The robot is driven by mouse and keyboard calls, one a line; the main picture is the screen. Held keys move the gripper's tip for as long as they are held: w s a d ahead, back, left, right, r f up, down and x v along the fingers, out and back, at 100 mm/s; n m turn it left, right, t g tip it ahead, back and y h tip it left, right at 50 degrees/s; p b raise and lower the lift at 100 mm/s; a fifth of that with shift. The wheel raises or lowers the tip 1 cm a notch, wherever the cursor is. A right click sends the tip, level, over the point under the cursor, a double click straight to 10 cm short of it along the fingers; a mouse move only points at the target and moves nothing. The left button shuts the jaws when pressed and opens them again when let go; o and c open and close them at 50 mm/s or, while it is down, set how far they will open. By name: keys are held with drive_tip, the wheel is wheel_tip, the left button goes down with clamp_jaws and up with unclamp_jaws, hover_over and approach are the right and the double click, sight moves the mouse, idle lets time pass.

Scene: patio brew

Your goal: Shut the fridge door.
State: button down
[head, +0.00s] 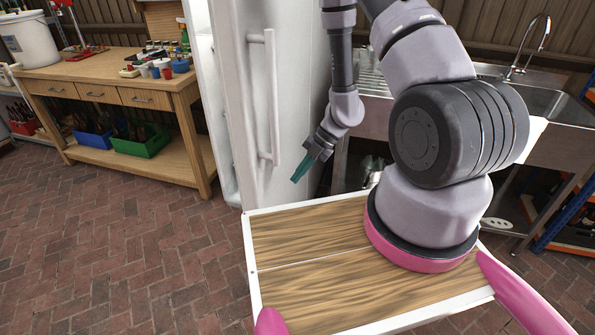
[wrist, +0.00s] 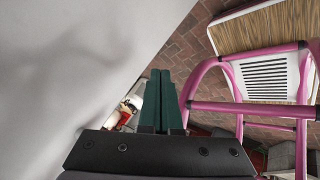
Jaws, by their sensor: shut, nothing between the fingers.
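The fridge door (head: 250,150) is a tall white panel with a vertical white bar handle (head: 269,95) facing me in the head view. It looks ajar, with a pale strip of the fridge (head: 212,100) showing past its left edge. My gripper (head: 298,175) has dark green fingers, points down and left, and is to the right of the handle's lower end. Its fingers are together and empty in the wrist view (wrist: 161,95). A large plain white surface, probably the door, fills the left of the wrist view. I cannot tell whether the fingers touch it.
A wooden workbench (head: 110,70) with cups and bins stands at the left. A metal sink unit (head: 540,95) is at the right behind my arm. My wood-topped base is in front, close to the door. The brick floor (head: 130,250) at the left is clear.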

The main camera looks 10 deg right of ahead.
sight(266, 199)
drive_tip(key=shift+w+a+f, duration=0.25)
drive_tip(key=shift+a+f, duration=0.6)
drive_tip(key=shift+a, duration=0.35)
drive_tip(key=shift+w+a+f, duration=0.3)
drive_tip(key=shift+a+f, duration=0.5)
drive_tip(key=shift+a, duration=0.4)
drive_tip(key=shift+w+a+f, duration=0.25)
drive_tip(key=shift+a+f, duration=0.6)
drive_tip(key=shift+a, duration=0.35)
